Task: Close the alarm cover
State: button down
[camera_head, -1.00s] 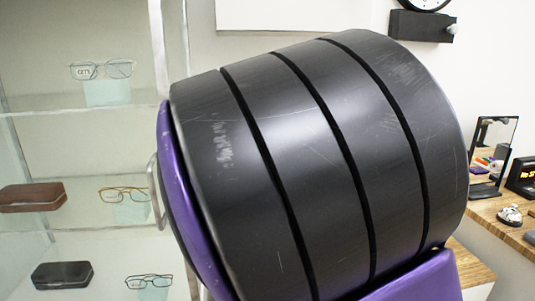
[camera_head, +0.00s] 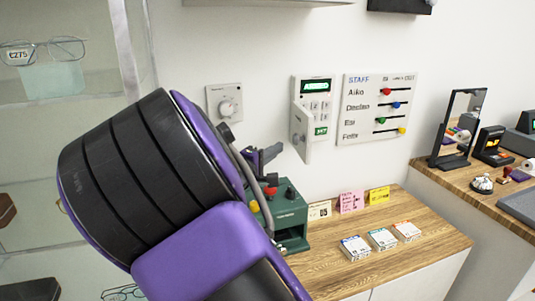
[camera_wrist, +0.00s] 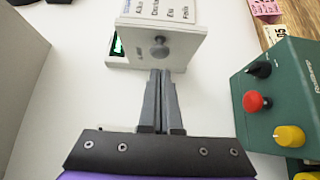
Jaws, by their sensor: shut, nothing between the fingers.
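The white alarm panel (camera_head: 318,95) is on the wall, with a lit green display and keys showing. Its cover (camera_head: 301,128) stands open, jutting out from the panel's left side, with a round grey knob (camera_head: 298,139) on it. In the wrist view the cover (camera_wrist: 183,45) is just ahead of my fingertips, its knob (camera_wrist: 159,47) facing me; the green display (camera_wrist: 118,46) shows beside it. My gripper (camera_wrist: 160,74) is shut and empty, its tips close to the cover's lower edge; I cannot tell whether they touch. In the head view my gripper (camera_head: 272,153) is left of and below the cover.
A green box (camera_head: 288,212) with red and yellow knobs stands on the wooden counter (camera_head: 350,272) just below my gripper. A wall dial (camera_head: 226,104) is left of the panel, a staff board (camera_head: 378,108) right of it. Small cards and boxes lie on the counter.

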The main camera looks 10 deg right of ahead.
jog(key=shift+x, duration=2.35)
